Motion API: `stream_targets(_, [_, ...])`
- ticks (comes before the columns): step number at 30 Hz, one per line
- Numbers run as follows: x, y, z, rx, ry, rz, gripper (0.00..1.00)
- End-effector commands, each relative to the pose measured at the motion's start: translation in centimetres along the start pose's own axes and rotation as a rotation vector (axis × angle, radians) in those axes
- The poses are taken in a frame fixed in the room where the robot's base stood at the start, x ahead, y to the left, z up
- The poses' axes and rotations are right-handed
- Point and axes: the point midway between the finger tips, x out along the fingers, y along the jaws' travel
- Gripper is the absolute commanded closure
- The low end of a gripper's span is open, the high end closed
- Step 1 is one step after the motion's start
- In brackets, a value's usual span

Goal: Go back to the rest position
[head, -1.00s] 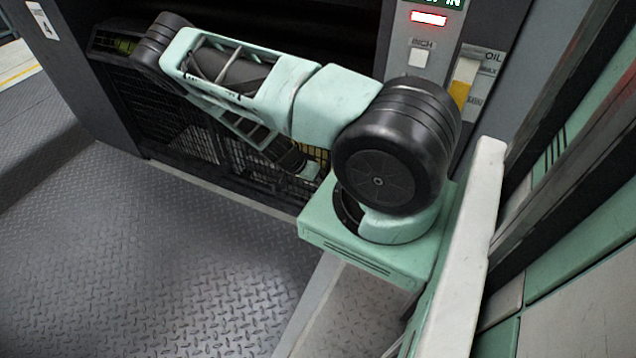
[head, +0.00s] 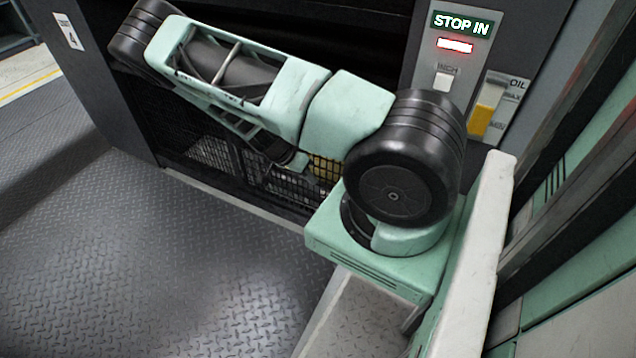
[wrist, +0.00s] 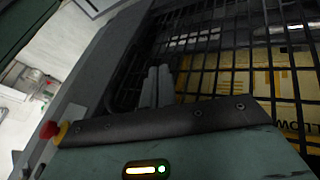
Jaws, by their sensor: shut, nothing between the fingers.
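My gripper shows in the wrist view as two grey fingers (wrist: 157,87) side by side and shut, with nothing between them. They are in front of a black wire guard (wrist: 215,60). Yellow containers (wrist: 250,88) show behind its bars. In the head view my green arm reaches left from its base and folds back under itself.
The tread-plate floor (head: 150,260) is clear. A red knob (wrist: 48,130) shows in the wrist view.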

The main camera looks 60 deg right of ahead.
Motion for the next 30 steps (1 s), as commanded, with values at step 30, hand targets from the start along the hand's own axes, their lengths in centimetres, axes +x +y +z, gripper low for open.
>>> stream_targets(30, [-23.2,6.5,17.9,-0.868,-0.273,-0.312,1.00])
